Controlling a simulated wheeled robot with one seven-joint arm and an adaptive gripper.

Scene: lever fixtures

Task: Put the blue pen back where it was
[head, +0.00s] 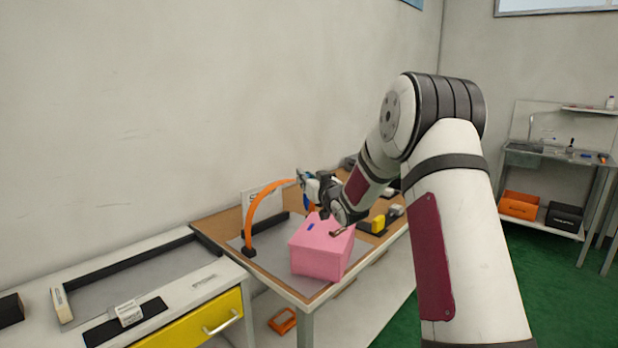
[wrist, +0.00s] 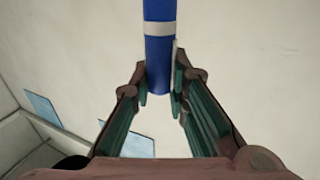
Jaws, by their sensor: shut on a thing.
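The blue pen (wrist: 160,65), with a pale band around it, is between my fingertips in the wrist view. My gripper (wrist: 160,90) is shut on its near end, and the far end runs out of the picture. In the head view my gripper (head: 306,180) is above the table, over the back left of a pink box (head: 322,258). A small bit of blue (head: 306,202) shows just under it; I cannot tell whether this is the pen. A small dark blue mark or opening (head: 311,227) shows on the box's top.
An orange curved arm (head: 262,200) on a black foot rises left of the box, its tip close to my gripper. The wooden table (head: 215,228) also bears a yellow and black object (head: 378,223). A white bench with a yellow drawer (head: 195,328) stands at left.

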